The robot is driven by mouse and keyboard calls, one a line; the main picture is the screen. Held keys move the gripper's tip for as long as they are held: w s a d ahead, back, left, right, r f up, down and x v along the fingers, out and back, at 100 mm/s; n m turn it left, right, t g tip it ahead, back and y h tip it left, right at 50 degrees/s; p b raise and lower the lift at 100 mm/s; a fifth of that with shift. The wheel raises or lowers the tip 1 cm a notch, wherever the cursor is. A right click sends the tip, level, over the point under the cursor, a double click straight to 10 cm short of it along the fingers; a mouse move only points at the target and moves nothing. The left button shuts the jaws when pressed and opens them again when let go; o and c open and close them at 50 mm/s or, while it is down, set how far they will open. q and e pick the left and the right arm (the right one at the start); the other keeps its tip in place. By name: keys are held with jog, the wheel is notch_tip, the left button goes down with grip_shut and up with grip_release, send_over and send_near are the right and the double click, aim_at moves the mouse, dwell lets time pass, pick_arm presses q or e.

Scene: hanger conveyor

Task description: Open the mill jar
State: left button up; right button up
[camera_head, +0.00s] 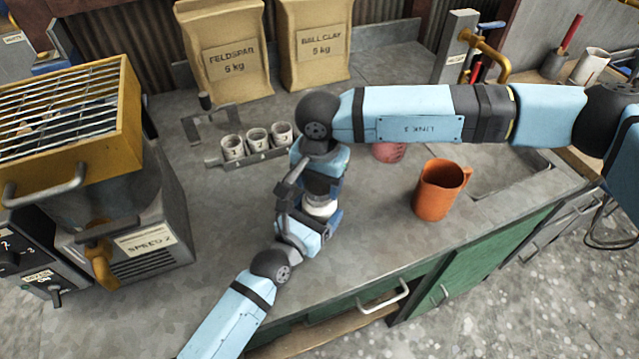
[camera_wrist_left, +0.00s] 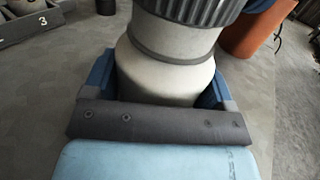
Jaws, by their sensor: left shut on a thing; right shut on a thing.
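The mill jar stands on the grey worktop. In the left wrist view its pale body (camera_wrist_left: 165,78) narrows to a grey neck under a dark ribbed lid (camera_wrist_left: 190,10). In the head view only a small white part of the jar (camera_head: 320,210) shows between my grippers. My left gripper (camera_head: 318,224) comes in low from the front and is shut on the jar's body, one blue finger on each side. My right gripper (camera_head: 321,187) points down from above and is shut at the lid. Its fingertips and most of the lid are hidden.
A rack with numbered cups (camera_head: 257,142) is left of the jar. An orange mug (camera_head: 437,190) and a pink item (camera_head: 388,151) stand to the right. A yellow-framed machine (camera_head: 100,170) is at left; clay bags (camera_head: 315,40) stand behind. Worktop between jar and mug is clear.

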aim_at(320, 185)
jog(key=shift+r, duration=0.4)
jog(key=shift+r, duration=2.05)
pick_arm(q)
jog(key=o, duration=1.7)
jog(key=shift+c, duration=0.2)
